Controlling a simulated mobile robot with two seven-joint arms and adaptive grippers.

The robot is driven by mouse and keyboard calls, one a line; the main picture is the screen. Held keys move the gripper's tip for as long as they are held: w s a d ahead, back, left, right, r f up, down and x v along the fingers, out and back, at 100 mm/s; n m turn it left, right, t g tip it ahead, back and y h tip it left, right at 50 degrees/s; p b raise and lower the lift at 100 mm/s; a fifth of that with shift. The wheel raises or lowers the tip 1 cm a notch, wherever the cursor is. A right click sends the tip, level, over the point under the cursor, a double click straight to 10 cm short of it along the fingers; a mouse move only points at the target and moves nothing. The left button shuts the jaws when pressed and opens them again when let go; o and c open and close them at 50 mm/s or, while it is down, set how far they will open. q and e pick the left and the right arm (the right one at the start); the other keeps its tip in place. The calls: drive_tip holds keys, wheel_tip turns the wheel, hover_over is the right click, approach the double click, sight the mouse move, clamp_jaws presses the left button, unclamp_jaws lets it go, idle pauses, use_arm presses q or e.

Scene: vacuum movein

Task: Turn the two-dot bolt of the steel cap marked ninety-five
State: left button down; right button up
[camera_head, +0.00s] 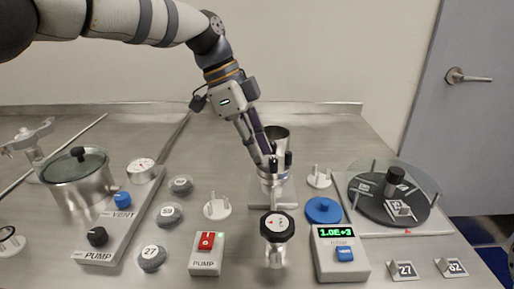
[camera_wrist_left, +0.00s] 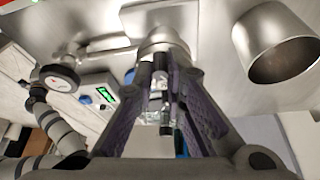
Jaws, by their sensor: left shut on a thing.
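My left gripper (camera_head: 266,157) reaches down to a steel fitting (camera_head: 272,182) on a square plate in the middle of the bench. In the left wrist view the gripper (camera_wrist_left: 165,110) is shut on a slim dark-and-steel bolt (camera_wrist_left: 165,115). The fitting (camera_wrist_left: 162,42) lies beyond the fingertips. I cannot read dots on the bolts or a number on the fitting's cap. My right gripper is not in view.
A steel cup (camera_head: 278,137) stands close behind the fitting, and a black-rimmed gauge (camera_head: 277,226) in front. Grey round caps (camera_head: 168,215) lie at left, one reading 59 or 95. A blue disc (camera_head: 323,210), a readout box (camera_head: 340,252) and a glass-covered turntable (camera_head: 365,207) are right.

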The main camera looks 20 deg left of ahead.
use_arm(q)
drive_tip(key=shift+f+m+g+b, duration=0.1)
drive_tip(key=shift+m+g+b, duration=0.4)
drive_tip(key=shift+m, duration=0.9)
drive_tip(key=c, duration=1.9)
unclamp_jaws()
drive_tip(key=shift+w, duration=0.1)
drive_tip(key=v, duration=1.2)
drive_tip(key=shift+d, duration=0.1)
